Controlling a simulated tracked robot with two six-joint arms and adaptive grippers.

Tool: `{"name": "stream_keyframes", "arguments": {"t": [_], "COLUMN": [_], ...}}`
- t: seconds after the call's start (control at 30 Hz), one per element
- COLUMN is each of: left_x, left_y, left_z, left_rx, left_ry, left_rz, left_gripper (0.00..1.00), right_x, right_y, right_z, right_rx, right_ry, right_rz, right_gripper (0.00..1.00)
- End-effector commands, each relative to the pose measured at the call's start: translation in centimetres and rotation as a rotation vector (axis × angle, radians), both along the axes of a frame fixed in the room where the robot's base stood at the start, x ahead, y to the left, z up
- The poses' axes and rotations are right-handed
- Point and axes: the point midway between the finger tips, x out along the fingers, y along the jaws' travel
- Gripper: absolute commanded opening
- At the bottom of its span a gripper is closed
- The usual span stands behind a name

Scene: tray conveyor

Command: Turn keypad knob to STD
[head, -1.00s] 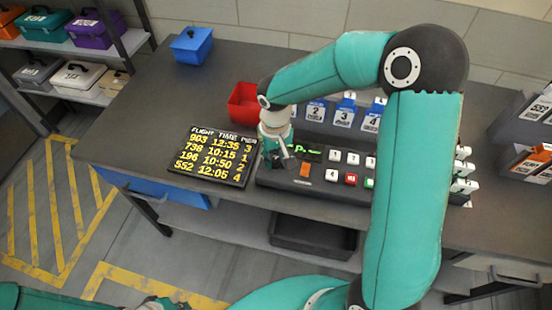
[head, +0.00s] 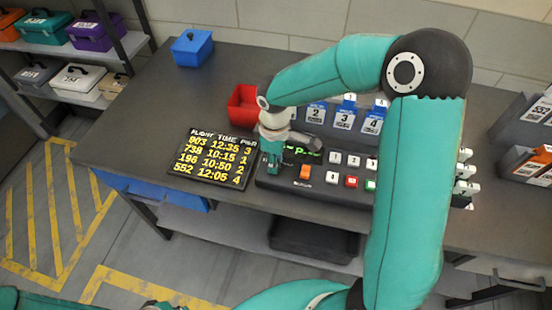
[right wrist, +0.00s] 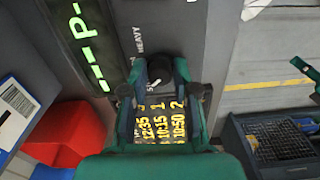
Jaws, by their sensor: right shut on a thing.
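The keypad console (head: 325,184) stands on the bench with a green display, a small orange switch (head: 305,172) and white, red and green keys. Its dark knob (right wrist: 160,67) shows in the right wrist view between my right fingertips. My right gripper (right wrist: 160,80) is shut on the knob; in the head view the gripper (head: 271,160) hides the knob. A bit of my left gripper (head: 160,304) shows at the bottom edge, its jaws unclear.
A flight board (head: 212,158) lies left of the console. A red bin (head: 242,106) and blue numbered holders (head: 345,114) stand behind. A blue box (head: 192,47) sits at the back left. My right arm covers the console's right part.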

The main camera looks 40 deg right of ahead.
Motion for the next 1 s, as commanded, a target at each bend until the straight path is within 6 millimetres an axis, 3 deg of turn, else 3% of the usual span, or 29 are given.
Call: {"name": "stream_keyframes", "arguments": {"t": [0.73,0.77,0.9,1.0], "left_x": [0.0,0.0,0.0,0.0], "left_y": [0.0,0.0,0.0,0.0], "left_z": [0.09,0.09,0.09,0.09], "left_rx": [0.0,0.0,0.0,0.0], "left_ry": [0.0,0.0,0.0,0.0], "left_rz": [0.0,0.0,0.0,0.0], "left_gripper": [0.0,0.0,0.0,0.0], "right_x": [0.32,0.32,0.24,0.17], "right_y": [-0.09,-0.09,-0.07,-0.06], "right_z": [0.22,0.22,0.16,0.11], "right_rx": [-0.001,-0.001,-0.001,-0.001], "right_ry": [-0.012,-0.012,-0.008,-0.007], "right_rz": [0.099,0.099,0.098,0.098], "right_gripper": [0.0,0.34,0.54,0.54]}}
